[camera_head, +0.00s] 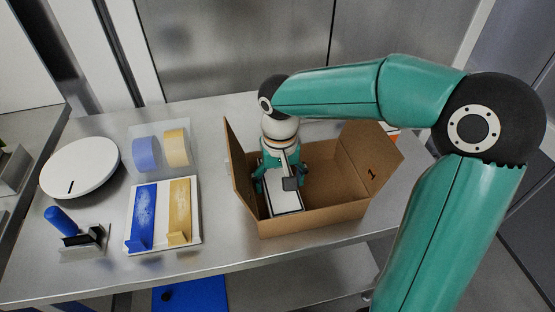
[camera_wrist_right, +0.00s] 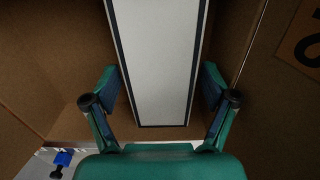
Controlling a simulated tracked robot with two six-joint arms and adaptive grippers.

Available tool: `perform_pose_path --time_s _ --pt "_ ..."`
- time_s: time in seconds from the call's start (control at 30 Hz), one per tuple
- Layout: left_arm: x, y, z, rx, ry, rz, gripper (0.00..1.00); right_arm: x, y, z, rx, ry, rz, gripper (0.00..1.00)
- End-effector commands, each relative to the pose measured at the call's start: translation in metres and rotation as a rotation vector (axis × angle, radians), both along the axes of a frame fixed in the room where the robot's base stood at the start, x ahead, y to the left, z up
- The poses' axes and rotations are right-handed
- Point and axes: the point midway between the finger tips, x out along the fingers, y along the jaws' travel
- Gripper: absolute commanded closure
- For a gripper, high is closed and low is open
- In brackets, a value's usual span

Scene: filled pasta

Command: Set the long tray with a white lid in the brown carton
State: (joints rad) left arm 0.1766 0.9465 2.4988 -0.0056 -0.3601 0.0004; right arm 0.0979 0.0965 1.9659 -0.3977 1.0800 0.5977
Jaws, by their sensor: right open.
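The brown carton (camera_head: 325,221) stands open on the metal table, its side flaps raised. The long tray with a white lid (camera_head: 285,198) lies inside it, toward the left wall. In the right wrist view the tray (camera_wrist_right: 154,62) shows a white top with a dark border, and its near end is close to a carton wall. My right gripper (camera_head: 274,182) reaches down into the carton over the tray. Its fingers (camera_wrist_right: 158,98) are spread on either side of the tray, with gaps visible. The tray's far end is outside the wrist view. My left gripper is not in view.
Left of the carton are a board with blue and yellow strips (camera_head: 148,250), blue and yellow rolls (camera_head: 146,153), a round white disc (camera_head: 80,168) and a blue-handled tool (camera_head: 62,220). The carton's right half (camera_head: 335,185) looks empty.

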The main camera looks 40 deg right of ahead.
Motion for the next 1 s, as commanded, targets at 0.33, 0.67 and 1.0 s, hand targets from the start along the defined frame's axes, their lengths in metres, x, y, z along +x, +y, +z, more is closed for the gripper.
perform_pose_path --time_s 0.33,0.67,1.0 --pt "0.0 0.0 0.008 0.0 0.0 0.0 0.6 0.001 0.0 0.07 0.0 -0.007 0.001 0.15" --pt "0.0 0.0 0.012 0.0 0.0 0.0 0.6 0.0 0.001 0.108 0.0 -0.001 0.001 0.15" --pt "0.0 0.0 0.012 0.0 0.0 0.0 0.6 0.001 0.001 0.11 0.0 -0.001 0.002 0.15"
